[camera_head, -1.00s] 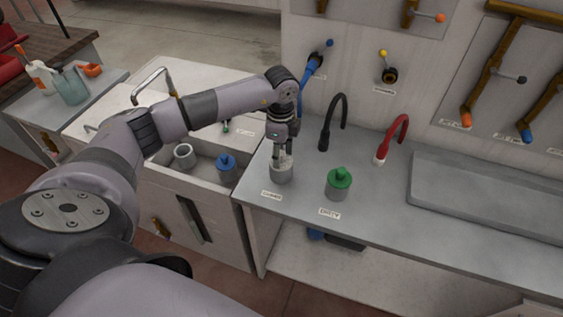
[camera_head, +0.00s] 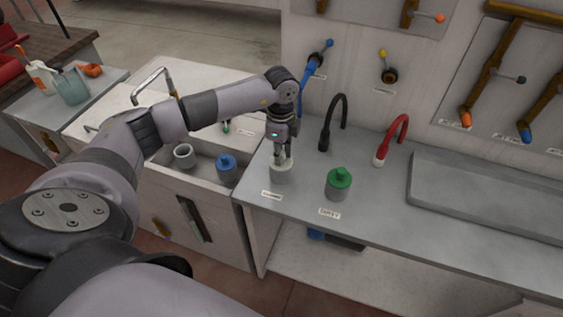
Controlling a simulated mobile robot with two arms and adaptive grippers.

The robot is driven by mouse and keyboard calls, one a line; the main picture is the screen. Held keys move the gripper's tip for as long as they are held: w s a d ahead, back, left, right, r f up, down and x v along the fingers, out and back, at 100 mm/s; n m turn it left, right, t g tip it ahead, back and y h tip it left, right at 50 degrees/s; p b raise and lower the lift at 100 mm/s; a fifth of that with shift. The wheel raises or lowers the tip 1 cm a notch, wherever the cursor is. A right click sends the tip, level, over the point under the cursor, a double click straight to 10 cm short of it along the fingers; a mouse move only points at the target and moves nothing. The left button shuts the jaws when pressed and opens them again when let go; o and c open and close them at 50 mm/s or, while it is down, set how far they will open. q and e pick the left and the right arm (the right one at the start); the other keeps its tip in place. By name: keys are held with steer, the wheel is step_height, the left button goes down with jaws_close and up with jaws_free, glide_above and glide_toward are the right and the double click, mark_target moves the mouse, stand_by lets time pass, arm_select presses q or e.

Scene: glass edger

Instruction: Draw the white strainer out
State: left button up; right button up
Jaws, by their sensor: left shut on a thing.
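My left gripper (camera_head: 281,160) points straight down over a grey cup (camera_head: 281,176) on the grey counter, behind a small label. It is shut on the white strainer (camera_head: 289,164), of which only a little pale top shows at the cup's mouth. The gripper's fingers hide most of it, and I cannot tell how deep it sits in the cup. My right gripper is not in the picture.
A grey cup with a green top (camera_head: 339,184) stands to the right. Black (camera_head: 324,140) and red (camera_head: 381,156) hoses rise behind. A blue-topped cup (camera_head: 227,168) and an open grey cup (camera_head: 184,156) stand in the sink. The counter's front is clear.

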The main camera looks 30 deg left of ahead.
arm_select(q)
jaws_close()
steer(key=shift+r+p, duration=0.55)
steer(key=shift+r, duration=0.15)
stand_by(0.4)
steer(key=shift+r+p, duration=2.6)
steer(key=shift+r, duration=1.05)
step_height(320, 180, up, 4)
steer(key=p, duration=0.2)
steer(key=shift+p, duration=0.4)
